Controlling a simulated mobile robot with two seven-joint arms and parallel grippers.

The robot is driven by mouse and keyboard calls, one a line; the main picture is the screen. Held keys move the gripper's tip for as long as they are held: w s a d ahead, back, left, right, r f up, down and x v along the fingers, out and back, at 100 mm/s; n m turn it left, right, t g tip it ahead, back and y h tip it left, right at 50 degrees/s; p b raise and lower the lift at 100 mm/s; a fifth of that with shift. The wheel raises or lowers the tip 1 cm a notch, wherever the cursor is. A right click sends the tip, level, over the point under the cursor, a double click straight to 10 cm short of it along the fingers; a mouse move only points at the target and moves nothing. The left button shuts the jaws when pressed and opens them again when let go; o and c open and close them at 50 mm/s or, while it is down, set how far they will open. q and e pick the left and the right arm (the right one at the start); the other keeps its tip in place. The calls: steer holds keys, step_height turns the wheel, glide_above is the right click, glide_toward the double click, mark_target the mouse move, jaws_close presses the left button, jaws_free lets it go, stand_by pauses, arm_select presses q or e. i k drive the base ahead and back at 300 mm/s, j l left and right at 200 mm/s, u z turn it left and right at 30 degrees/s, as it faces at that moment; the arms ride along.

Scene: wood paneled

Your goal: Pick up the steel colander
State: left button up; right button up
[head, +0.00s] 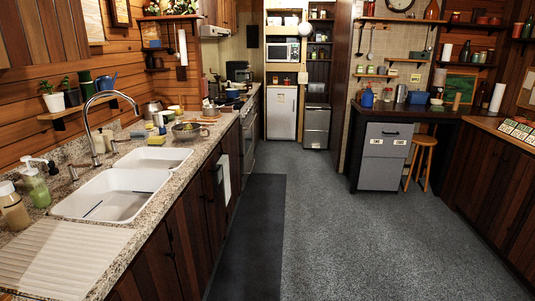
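A round metal bowl-shaped vessel (188,131), which looks like the steel colander, sits on the granite counter (209,143) at the left, just beyond the white double sink. Something greenish-yellow shows inside it; its holes are too small to make out. It stands near the counter's front edge. Neither of my grippers is in view.
The white sink (125,195) with a tall faucet (92,130) is nearer.

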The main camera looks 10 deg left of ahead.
mark_target(188, 136)
steer(key=i, duration=1.4)
steer(key=i+u, duration=0.25)
steer(key=i, duration=0.45)
steer(key=i+l+u, duration=0.2)
steer(key=i, duration=0.5)
steer(key=i+j, duration=0.05)
steer(key=j, duration=0.05)
